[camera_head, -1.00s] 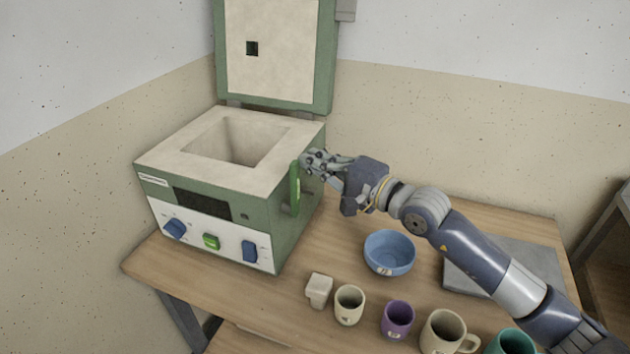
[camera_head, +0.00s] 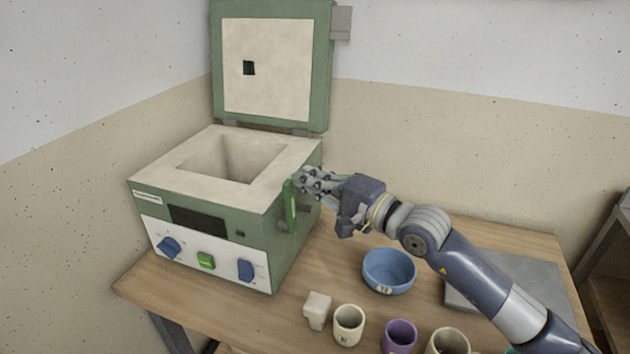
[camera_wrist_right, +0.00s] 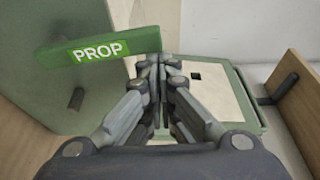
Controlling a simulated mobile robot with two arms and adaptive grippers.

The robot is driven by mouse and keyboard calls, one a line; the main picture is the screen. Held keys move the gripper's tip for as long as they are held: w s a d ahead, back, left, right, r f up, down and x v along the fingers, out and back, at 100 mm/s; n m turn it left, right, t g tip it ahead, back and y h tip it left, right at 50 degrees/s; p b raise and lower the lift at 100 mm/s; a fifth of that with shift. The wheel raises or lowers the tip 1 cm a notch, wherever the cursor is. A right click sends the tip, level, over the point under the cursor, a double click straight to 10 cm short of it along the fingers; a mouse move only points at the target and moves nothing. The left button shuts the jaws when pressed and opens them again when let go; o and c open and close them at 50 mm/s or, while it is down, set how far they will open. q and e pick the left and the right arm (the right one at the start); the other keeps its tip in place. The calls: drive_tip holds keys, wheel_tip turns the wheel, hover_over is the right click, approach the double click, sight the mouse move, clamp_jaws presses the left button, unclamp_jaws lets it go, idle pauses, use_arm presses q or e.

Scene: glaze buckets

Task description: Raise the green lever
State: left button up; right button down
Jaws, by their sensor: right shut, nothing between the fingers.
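The green lever (camera_head: 290,206) is on the right side of the kiln (camera_head: 213,206) and stands about upright in the head view. In the right wrist view the lever (camera_wrist_right: 98,48) shows a label reading "PROP". My right gripper (camera_head: 302,181) is shut and empty beside the lever's upper end. In the right wrist view the closed fingertips (camera_wrist_right: 152,62) are close by the lever's end; I cannot tell whether they touch it. The kiln lid (camera_head: 268,66) stands open and upright behind the chamber. My left gripper is not in view.
A blue bowl (camera_head: 388,271) stands on the wooden table (camera_head: 245,318) below my right arm. A small white block (camera_head: 317,310), a cream cup (camera_head: 349,325), a purple cup (camera_head: 400,337) and a beige mug (camera_head: 448,342) stand along the front. A grey slab (camera_head: 510,272) lies at the right.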

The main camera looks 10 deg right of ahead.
drive_tip(key=v, duration=1.2)
drive_tip(key=shift+f, duration=0.1)
idle(0.4)
